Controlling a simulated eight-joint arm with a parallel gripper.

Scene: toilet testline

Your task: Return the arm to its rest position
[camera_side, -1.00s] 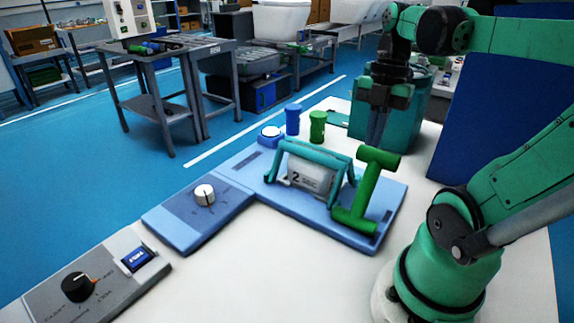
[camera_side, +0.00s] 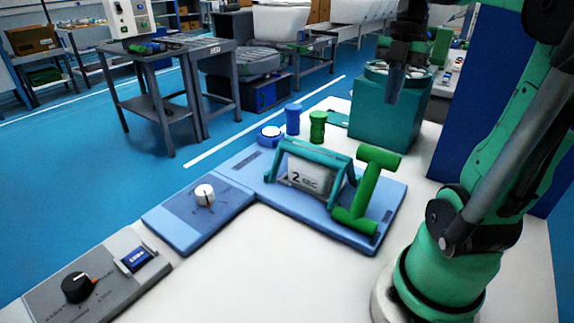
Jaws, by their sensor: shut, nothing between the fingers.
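My gripper (camera_side: 393,88) is at the upper right, pointing down with its fingers together and empty. It appears in front of or over the teal bin (camera_side: 385,128); I cannot tell its exact depth. My green arm rises at the right and its upper part leaves the top of the picture.
A blue board (camera_side: 290,200) on the white table (camera_side: 290,275) carries a teal frame (camera_side: 315,148) with a block marked 2 and a green I-shaped handle (camera_side: 368,190). Blue (camera_side: 292,120) and green (camera_side: 317,127) cylinders stand behind. A grey knob box (camera_side: 95,280) lies front left. A dark blue panel (camera_side: 465,120) stands right.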

